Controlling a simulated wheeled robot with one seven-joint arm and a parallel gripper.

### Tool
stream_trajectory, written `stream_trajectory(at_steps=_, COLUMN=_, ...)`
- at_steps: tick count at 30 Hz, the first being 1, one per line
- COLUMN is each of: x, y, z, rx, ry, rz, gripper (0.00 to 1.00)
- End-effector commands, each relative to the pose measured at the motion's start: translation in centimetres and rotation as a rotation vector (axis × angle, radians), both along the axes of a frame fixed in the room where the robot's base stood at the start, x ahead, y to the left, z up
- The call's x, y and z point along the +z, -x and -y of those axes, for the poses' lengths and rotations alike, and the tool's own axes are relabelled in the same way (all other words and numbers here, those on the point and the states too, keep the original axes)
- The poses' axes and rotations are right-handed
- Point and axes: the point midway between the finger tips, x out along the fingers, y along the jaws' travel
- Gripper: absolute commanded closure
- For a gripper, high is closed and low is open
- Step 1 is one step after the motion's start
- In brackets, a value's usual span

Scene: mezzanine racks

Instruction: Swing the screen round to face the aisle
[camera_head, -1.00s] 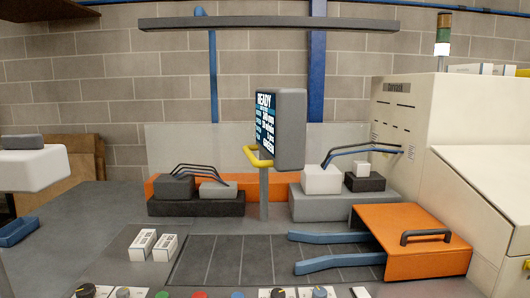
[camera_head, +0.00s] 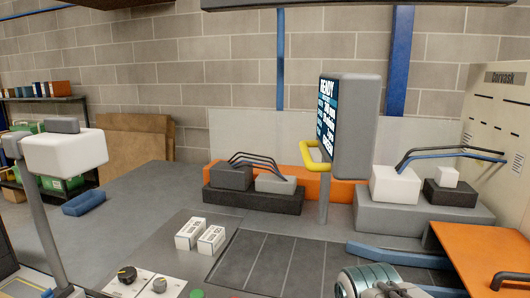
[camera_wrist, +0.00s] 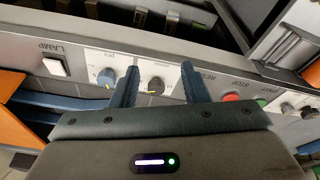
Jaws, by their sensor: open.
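The screen (camera_head: 329,115) is a grey box on a post (camera_head: 324,196), standing on the bench in the head view. Its lit face, reading "READY", is turned to the left and seen at a steep angle; its grey side (camera_head: 357,128) is nearer me. A yellow handle (camera_head: 315,153) sticks out at its lower left. My gripper (camera_wrist: 160,72) is open and empty in the wrist view, its two fingers over the control panel with knobs. Part of my arm (camera_head: 367,283) shows at the bottom of the head view, well below the screen.
Two small white boxes (camera_head: 211,240) lie on the bench. Cabled blocks stand left (camera_head: 253,201) and right (camera_head: 424,211) of the post. An orange cover (camera_head: 488,259) is at right. A white head on a stand (camera_head: 65,152) is at left. The dark panelled bench area is clear.

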Motion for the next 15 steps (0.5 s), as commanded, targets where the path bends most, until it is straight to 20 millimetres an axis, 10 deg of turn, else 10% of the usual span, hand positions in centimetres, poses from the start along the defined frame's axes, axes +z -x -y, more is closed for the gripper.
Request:
stream_trajectory(at_steps=8, x=5.9, y=-10.0, z=1.0, rx=0.251, ry=0.389, rz=0.008, gripper=0.59)
stream_trajectory(at_steps=15, x=15.4, y=-21.1, z=-2.6, rx=0.361, ry=0.878, rz=0.138, gripper=0.59)
